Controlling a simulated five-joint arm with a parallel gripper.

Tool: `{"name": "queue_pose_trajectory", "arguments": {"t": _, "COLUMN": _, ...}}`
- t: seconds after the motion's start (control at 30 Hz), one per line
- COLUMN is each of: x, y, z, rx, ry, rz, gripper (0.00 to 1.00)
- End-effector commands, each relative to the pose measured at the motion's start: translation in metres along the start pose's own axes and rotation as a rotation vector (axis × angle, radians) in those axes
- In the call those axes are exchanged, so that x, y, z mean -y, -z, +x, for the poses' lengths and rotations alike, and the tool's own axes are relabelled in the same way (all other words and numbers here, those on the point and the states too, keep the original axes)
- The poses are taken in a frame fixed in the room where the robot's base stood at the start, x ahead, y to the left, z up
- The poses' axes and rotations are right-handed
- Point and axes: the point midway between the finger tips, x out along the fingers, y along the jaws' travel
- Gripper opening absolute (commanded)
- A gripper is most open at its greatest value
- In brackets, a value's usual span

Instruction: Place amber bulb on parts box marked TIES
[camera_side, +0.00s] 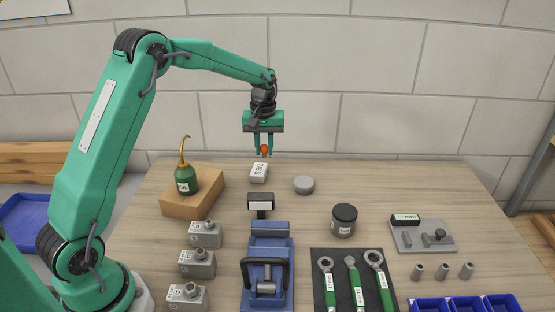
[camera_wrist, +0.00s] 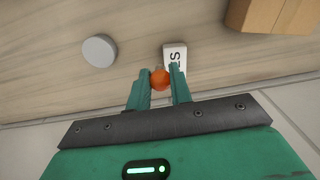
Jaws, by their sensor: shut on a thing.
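The amber bulb (camera_side: 264,150) is a small orange ball between the fingertips of my gripper (camera_side: 264,152), which is shut on it. It also shows between the fingers in the wrist view (camera_wrist: 160,79). I cannot tell whether bulb and box touch.
A grey round disc (camera_side: 304,185) lies right of the box. A green oil can (camera_side: 186,178) stands on a brown block (camera_side: 206,197) to the left.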

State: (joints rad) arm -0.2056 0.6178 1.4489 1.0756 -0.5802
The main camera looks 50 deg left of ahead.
Motion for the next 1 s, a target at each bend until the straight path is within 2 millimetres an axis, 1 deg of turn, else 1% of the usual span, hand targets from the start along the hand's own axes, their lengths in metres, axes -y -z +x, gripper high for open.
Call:
{"name": "queue_pose_trajectory", "arguments": {"t": 0.03, "x": 0.005, "y": 0.008, "z": 0.006, "rx": 0.001, "ry": 0.001, "rz": -0.003, "gripper": 0.08}}
{"name": "queue_pose_trajectory", "arguments": {"t": 0.1, "x": 0.010, "y": 0.018, "z": 0.012, "rx": 0.000, "ry": 0.000, "rz": -0.003, "gripper": 0.08}}
{"name": "queue_pose_trajectory", "arguments": {"t": 0.23, "x": 0.018, "y": 0.031, "z": 0.022, "rx": 0.000, "ry": 0.000, "rz": -0.002, "gripper": 0.08}}
{"name": "queue_pose_trajectory", "arguments": {"t": 0.33, "x": 0.021, "y": 0.037, "z": 0.025, "rx": -0.001, "ry": 0.000, "rz": -0.001, "gripper": 0.08}}
{"name": "queue_pose_trajectory", "arguments": {"t": 0.57, "x": 0.022, "y": 0.040, "z": 0.028, "rx": -0.001, "ry": 0.000, "rz": 0.001, "gripper": 0.08}}
{"name": "queue_pose_trajectory", "arguments": {"t": 0.67, "x": 0.022, "y": 0.039, "z": 0.031, "rx": 0.001, "ry": 0.000, "rz": 0.001, "gripper": 0.08}}
{"name": "queue_pose_trajectory", "arguments": {"t": 1.0, "x": 0.022, "y": 0.039, "z": 0.065, "rx": 0.001, "ry": 0.000, "rz": 0.000, "gripper": 0.08}}
